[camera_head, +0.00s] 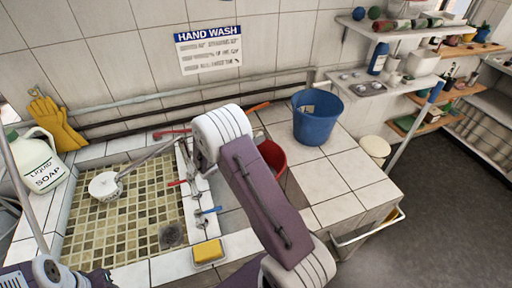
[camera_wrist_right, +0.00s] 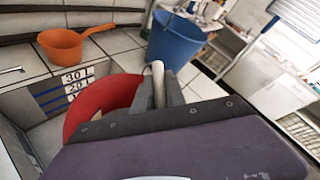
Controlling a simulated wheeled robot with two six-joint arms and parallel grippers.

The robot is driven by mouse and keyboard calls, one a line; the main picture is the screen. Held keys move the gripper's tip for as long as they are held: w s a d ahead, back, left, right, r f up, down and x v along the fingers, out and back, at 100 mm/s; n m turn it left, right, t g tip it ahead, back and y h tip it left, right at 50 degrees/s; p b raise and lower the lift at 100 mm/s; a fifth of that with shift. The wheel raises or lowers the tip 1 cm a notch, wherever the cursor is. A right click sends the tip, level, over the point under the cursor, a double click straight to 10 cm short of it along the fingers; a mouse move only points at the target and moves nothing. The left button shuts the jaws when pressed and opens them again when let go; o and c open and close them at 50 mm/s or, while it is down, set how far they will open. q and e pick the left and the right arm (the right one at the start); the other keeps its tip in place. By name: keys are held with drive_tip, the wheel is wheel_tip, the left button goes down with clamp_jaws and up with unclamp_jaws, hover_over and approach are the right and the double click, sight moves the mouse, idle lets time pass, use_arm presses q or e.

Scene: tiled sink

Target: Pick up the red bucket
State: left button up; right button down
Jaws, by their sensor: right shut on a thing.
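The red bucket (camera_head: 272,154) stands in a recess of the tiled counter, right of the tiled sink, partly hidden behind my right arm. In the right wrist view the red bucket (camera_wrist_right: 100,100) fills the middle left, its lower part hidden by my gripper. My right gripper (camera_wrist_right: 160,88) is shut at the bucket's right side with a pale rod, seemingly its handle grip, between the fingers. In the head view my arm hides these fingers. My left gripper does not show; only part of that arm seems to be at the lower left.
A blue bucket (camera_head: 316,117) stands on the counter behind and right, close to my right gripper. An orange dipper (camera_wrist_right: 68,46) lies behind the recess. A yellow sponge (camera_head: 208,251), taps (camera_head: 205,210) and a soap jug (camera_head: 35,163) surround the sink. Counter tiles at right are clear.

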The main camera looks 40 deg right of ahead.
drive_tip(key=shift+r, duration=1.85)
